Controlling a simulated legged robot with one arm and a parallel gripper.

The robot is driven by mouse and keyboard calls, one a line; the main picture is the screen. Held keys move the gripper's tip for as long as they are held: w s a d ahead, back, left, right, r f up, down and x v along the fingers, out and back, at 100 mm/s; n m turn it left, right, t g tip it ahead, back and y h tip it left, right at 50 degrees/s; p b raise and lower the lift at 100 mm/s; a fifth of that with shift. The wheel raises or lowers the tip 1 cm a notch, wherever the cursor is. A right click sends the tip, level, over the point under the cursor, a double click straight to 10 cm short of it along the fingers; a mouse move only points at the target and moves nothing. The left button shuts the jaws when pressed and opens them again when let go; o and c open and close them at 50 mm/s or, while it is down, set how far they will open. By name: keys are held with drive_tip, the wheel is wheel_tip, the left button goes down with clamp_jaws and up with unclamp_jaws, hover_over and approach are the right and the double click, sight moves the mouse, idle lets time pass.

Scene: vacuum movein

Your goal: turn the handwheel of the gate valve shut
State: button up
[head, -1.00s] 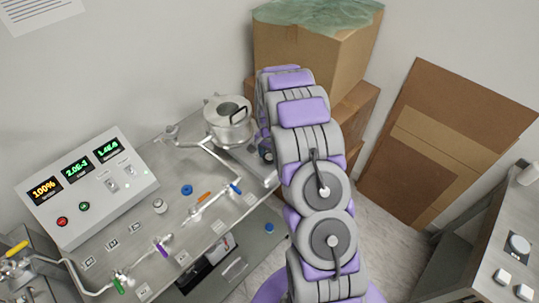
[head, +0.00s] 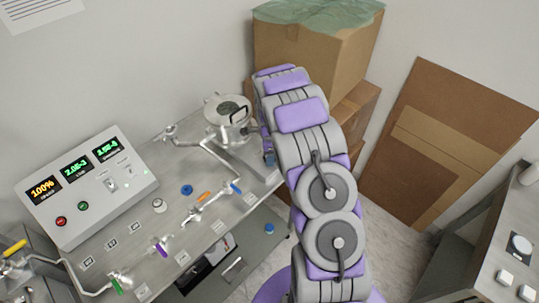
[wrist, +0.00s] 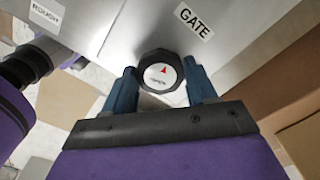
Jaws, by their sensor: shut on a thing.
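In the wrist view the handwheel (wrist: 148,58) of the gate valve is a dark, faceted knob. Its white cap (wrist: 160,77) bears a red arrow pointing up in the picture and small lettering. A GATE label (wrist: 194,21) is on the metal surface beside it. My gripper (wrist: 161,78) has one blue finger on each side of the handwheel and is shut on it. In the head view my arm hides the handwheel and most of the gripper, at the right end of the steel bench (head: 232,200).
A round lidded vessel (head: 226,112) stands on the bench, left of my arm. A control panel (head: 90,185) with lit displays is at the left. Cardboard boxes (head: 308,50) stand behind my arm, flat cardboard sheets (head: 440,140) lean right. Another console (head: 500,245) is far right.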

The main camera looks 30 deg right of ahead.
drive_tip(key=shift+w+r+m, duration=0.1)
drive_tip(key=shift+w+m, duration=0.1)
drive_tip(key=shift+m, duration=1.2)
drive_tip(key=o, duration=1.1)
drive_tip(key=shift+c, duration=0.2)
wheel_tip(320, 180, up, 17)
drive_tip(key=shift+d, duration=0.1)
